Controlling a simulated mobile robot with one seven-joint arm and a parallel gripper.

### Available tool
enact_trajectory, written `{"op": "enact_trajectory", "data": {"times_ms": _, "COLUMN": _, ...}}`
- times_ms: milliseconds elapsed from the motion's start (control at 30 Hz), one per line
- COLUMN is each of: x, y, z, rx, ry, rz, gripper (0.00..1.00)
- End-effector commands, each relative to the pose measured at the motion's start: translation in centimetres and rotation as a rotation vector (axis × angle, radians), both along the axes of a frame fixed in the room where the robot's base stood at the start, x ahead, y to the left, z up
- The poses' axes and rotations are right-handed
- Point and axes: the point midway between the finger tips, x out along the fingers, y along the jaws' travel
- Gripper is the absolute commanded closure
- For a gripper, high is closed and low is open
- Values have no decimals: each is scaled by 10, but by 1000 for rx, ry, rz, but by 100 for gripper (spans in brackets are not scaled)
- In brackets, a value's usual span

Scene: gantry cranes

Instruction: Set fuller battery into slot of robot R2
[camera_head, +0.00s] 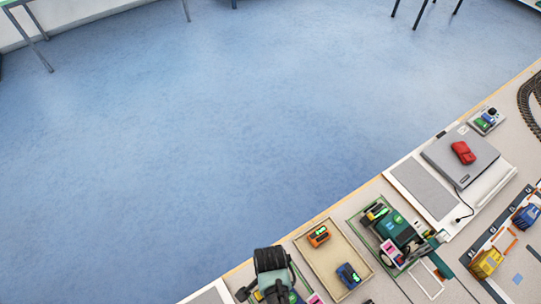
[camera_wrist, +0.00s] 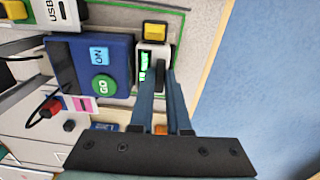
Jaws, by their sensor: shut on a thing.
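In the wrist view my gripper (camera_wrist: 160,78) is shut on a small battery (camera_wrist: 146,66) with a pale body and a green lit display. The battery is at the side of a blue robot (camera_wrist: 68,62) with a green GO button; I cannot tell if it is fully seated in the slot. A yellow block (camera_wrist: 155,31) sits just beyond it. In the head view an orange battery (camera_head: 318,236) and a blue battery (camera_head: 347,274) lie in a tray (camera_head: 330,253). My arm hides most of the blue robot there. I cannot read any robot's name.
A green robot (camera_head: 399,231) with a pink label stands right of the tray. A grey scale-like box (camera_head: 445,165) with a red toy car (camera_head: 463,152) is farther right. Yellow and blue toy vehicles stand at far right. Blue floor (camera_head: 200,130) lies beyond the table edge.

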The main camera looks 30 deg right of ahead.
Motion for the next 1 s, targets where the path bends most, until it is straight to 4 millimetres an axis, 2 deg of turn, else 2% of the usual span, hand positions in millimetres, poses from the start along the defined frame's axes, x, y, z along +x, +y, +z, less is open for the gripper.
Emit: {"op": "enact_trajectory", "data": {"times_ms": 1000, "x": 0, "y": 0, "z": -8, "rx": -1, "ry": -1, "rz": 0, "gripper": 100}}
